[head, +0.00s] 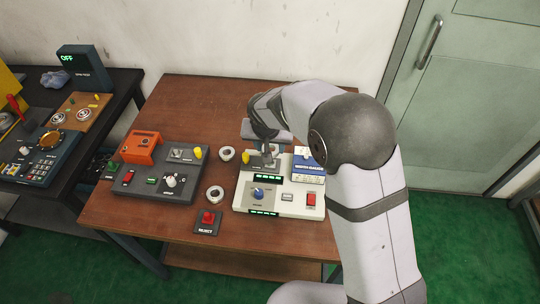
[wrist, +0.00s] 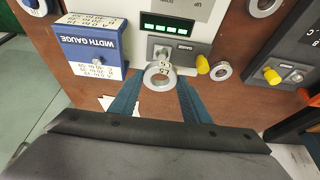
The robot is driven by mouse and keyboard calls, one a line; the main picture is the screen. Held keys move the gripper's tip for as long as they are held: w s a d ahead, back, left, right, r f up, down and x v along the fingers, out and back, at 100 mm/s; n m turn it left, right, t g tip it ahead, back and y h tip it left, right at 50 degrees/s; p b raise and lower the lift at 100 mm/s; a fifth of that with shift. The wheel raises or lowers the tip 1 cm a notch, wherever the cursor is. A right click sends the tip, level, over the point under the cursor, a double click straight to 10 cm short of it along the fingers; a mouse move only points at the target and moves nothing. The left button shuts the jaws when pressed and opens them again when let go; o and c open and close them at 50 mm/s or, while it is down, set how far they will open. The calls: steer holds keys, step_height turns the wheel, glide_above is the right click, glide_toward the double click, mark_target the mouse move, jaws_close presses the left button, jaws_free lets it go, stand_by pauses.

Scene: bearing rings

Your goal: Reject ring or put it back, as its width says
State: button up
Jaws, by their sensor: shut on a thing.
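My gripper (wrist: 161,84) is shut on a pale metal ring (wrist: 150,80) with small dark marks on its face. The ring sits between the teal fingertips, in front of the grey block with a yellow knob (wrist: 203,64) on the white gauge panel; I cannot tell if it touches the block. In the head view my gripper (head: 268,152) is over the back of the white panel (head: 275,202) and the held ring is mostly hidden. The blue and white width gauge box (head: 309,168) stands at that panel's right, and shows in the wrist view (wrist: 92,47). A red reject button (head: 208,218) is at the front.
Two loose rings (head: 227,153) (head: 214,193) lie between the white panel and a dark control panel (head: 150,200). An orange box (head: 141,147) stands behind that panel. Bare wood shows at the table's back left (head: 195,100). A black side table (head: 125,85) is at the left.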

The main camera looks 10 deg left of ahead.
steer(key=r, duration=0.2)
steer(key=a+r, duration=0.1)
steer(key=r, duration=0.1)
steer(key=shift+s+r, duration=0.15)
steer(key=shift+s, duration=0.05)
steer(key=s+a+n+y+p, duration=0.1)
steer(key=s+a+n+p, duration=0.15)
steer(key=s+a, duration=0.7)
steer(key=shift+s+a+f+m+h+p, duration=0.2)
steer(key=shift+s+a+f+m, duration=0.2)
steer(key=shift+s+a+f, duration=0.95)
steer(key=shift+s+a+f+m+h+p, duration=0.2)
steer(key=shift+s+a+f+m, duration=0.4)
steer(key=shift+s, duration=1.4)
steer(key=shift+s+a+f+m+h+p, duration=0.1)
steer(key=shift+s+a+f+m+p, duration=0.15)
steer(key=shift+s+a+f, duration=1.1)
steer(key=shift+s+d+r, duration=0.25)
steer(key=shift+s+d, duration=0.1)
steer(key=shift+d, duration=0.15)
steer(key=shift+f+b, duration=0.85)
steer(key=shift+f, duration=1.15)
steer(key=shift+b, duration=0.85)
